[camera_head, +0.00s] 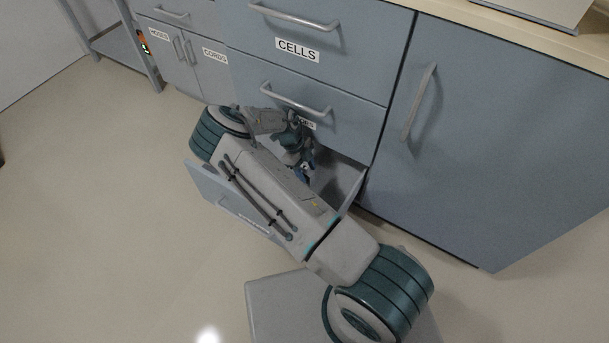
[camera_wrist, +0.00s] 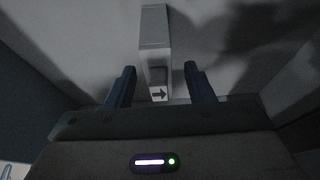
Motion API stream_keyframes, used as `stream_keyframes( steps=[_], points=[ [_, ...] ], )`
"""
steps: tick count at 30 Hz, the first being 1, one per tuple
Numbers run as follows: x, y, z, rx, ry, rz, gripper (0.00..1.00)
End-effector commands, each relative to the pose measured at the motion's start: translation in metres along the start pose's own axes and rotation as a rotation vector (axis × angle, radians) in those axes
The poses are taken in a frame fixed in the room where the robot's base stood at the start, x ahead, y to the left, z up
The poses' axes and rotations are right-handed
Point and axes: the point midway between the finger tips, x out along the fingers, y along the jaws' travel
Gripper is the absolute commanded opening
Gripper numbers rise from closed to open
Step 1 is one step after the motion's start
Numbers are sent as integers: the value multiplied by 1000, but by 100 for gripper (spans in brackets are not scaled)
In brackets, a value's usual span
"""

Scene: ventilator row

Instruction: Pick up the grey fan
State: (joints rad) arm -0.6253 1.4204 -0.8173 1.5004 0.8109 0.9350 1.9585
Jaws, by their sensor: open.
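A grey box-shaped thing (camera_wrist: 155,28), which looks like the grey fan seen narrow side on, lies in the open drawer in the wrist view. It has a dark square patch and a light label with an arrow at its near end. My gripper (camera_wrist: 160,70) is open, with one blue finger to the left of the grey thing and one to the right. Gaps show on both sides, and I cannot tell how deep the fingers reach. In the head view my gripper (camera_head: 303,169) is down inside the drawer, and my arm hides much of the drawer and the grey thing.
The open bottom drawer (camera_head: 347,178) has walls close around my gripper. Shut drawers marked CELLS (camera_head: 297,50) are above it. A large closed cabinet door (camera_head: 490,140) stands to the right. The floor (camera_head: 110,230) to the left is clear.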

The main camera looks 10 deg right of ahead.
Motion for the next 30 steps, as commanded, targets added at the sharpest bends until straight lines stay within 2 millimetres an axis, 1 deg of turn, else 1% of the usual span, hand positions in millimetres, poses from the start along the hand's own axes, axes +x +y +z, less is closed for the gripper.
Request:
stream_keyframes(
  steps=[1,9,10,11,12,14,15,24,30],
  points=[
    [6,0,2,-2,1,0,48],
    [7,0,1,-2,0,0,48],
    [7,0,1,-2,0,0,43],
    [7,0,1,-2,0,0,34],
    [7,0,1,-2,0,0,23],
    [7,0,1,-2,0,0,6],
    [7,0,1,-2,0,0,0],
    [6,0,1,-2,0,0,0],
    [-5,0,-3,-1,0,1,0]
  ],
)
